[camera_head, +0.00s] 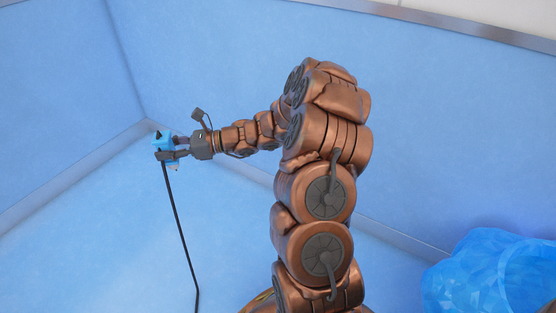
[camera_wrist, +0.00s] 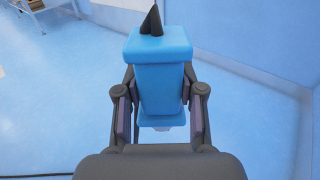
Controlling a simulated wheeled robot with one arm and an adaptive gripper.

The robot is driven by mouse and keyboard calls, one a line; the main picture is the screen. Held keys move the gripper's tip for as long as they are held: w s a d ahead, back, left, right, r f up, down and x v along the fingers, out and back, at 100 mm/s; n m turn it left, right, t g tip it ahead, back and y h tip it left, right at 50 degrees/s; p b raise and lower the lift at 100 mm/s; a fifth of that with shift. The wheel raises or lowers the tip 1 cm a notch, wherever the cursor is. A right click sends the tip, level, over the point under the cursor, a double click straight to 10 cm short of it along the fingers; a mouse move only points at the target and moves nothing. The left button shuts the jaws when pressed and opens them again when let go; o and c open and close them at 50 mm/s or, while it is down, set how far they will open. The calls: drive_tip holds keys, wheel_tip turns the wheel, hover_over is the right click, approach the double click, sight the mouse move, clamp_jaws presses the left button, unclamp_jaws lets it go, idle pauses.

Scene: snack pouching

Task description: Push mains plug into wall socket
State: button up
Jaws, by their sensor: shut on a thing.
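My gripper (camera_head: 181,148) is shut on a blue block-shaped plug (camera_head: 162,141) and holds it out at the left. In the wrist view the blue plug (camera_wrist: 162,80) sits between the two fingers, with a dark pointed part (camera_wrist: 151,20) at its far end. I cannot tell whether that part is a prong or the cord end. A black cord (camera_head: 181,230) hangs from near the gripper toward the floor. I see no wall socket in either view.
Pale blue walls (camera_head: 230,55) meet in a corner behind the gripper, with a grey strip along their foot. A crumpled, translucent blue object (camera_head: 490,275) is at the lower right. A wooden rack-like thing (camera_wrist: 38,8) shows at the wrist view's top left. The floor around the gripper looks clear.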

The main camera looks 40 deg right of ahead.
drive_tip(key=s+d+f+n+g+h+p, duration=0.1)
drive_tip(key=s+d+f+n+g+h, duration=0.2)
drive_tip(key=d+f, duration=0.35)
drive_tip(key=s+d+f+n+g+h+p, duration=0.1)
drive_tip(key=s+d+f+g+h, duration=0.2)
drive_tip(key=d+f, duration=0.35)
drive_tip(key=s+d+f+n+g+h+p, duration=0.1)
drive_tip(key=s+d+f+n+h, duration=0.1)
drive_tip(key=d, duration=0.7)
drive_tip(key=s+d+f+n+g+h+p, duration=0.2)
drive_tip(key=s+d+f+n+h, duration=0.1)
drive_tip(key=d, duration=0.7)
drive_tip(key=s+n+h, duration=0.1)
drive_tip(key=s+h, duration=0.1)
drive_tip(key=h, duration=0.1)
drive_tip(key=shift+f+g, duration=0.2)
drive_tip(key=shift+g, duration=0.1)
drive_tip(key=shift+s, duration=0.1)
drive_tip(key=shift+r+p, duration=0.1)
drive_tip(key=shift+p, duration=0.3)
drive_tip(key=w+d, duration=0.2)
drive_tip(key=d, duration=0.4)
drive_tip(key=shift+d+p, duration=0.35)
drive_tip(key=shift+d, duration=0.05)
drive_tip(key=shift+w+d, duration=0.1)
drive_tip(key=shift+d, duration=0.1)
drive_tip(key=o, duration=1.3)
drive_tip(key=shift+c, duration=0.2)
